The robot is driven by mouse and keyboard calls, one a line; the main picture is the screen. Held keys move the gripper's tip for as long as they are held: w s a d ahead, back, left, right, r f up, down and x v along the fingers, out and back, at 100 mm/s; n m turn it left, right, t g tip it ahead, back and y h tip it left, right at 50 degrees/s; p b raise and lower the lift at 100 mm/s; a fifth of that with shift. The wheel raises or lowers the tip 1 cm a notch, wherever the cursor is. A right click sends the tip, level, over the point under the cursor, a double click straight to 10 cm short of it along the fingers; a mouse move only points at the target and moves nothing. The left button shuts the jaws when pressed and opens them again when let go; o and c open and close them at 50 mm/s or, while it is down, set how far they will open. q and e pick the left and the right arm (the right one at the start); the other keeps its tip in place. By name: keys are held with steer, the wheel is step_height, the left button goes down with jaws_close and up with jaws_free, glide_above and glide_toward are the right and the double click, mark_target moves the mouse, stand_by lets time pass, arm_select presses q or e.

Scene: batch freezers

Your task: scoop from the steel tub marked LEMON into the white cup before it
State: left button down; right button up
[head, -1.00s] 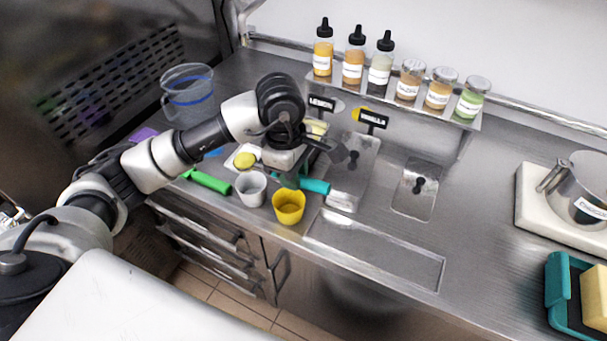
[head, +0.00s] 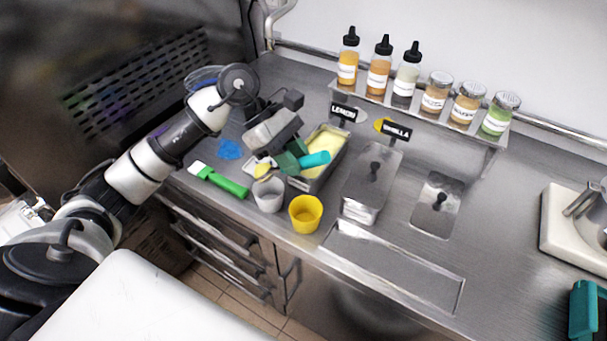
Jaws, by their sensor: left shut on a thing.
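The steel tub marked LEMON (head: 321,181) is open and holds pale yellow ice. Its black sign (head: 343,112) stands behind it. The white cup (head: 268,195) stands upright in front of it, at its left. My left gripper (head: 290,163) is shut on a tool with a teal handle (head: 315,160). The handle sticks out to the right over the front part of the tub. My right gripper is not in view.
A yellow cup (head: 305,213) stands right of the white cup. A green-handled tool (head: 222,181) lies at the left. The VANILLA tub (head: 370,180) is lidded. Bottles and jars line a shelf (head: 420,108) behind.

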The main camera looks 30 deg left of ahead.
arm_select(q)
steer(key=shift+a+r+h+b, duration=0.25)
steer(key=shift+a+h+b, duration=0.4)
steer(key=shift+h+b, duration=0.15)
steer(key=a+h+b, duration=0.1)
steer(key=b, duration=0.1)
steer(key=a+r+h+b, duration=0.1)
steer(key=a+h+b, duration=0.1)
steer(key=shift+w+r+b, duration=0.15)
steer(key=shift+b, duration=0.25)
steer(key=shift+a+r+h+b, duration=0.35)
steer(key=shift+a+h+b, duration=0.1)
steer(key=shift+h+b, duration=0.2)
steer(key=shift+a+r, duration=0.15)
steer(key=shift+w, duration=0.15)
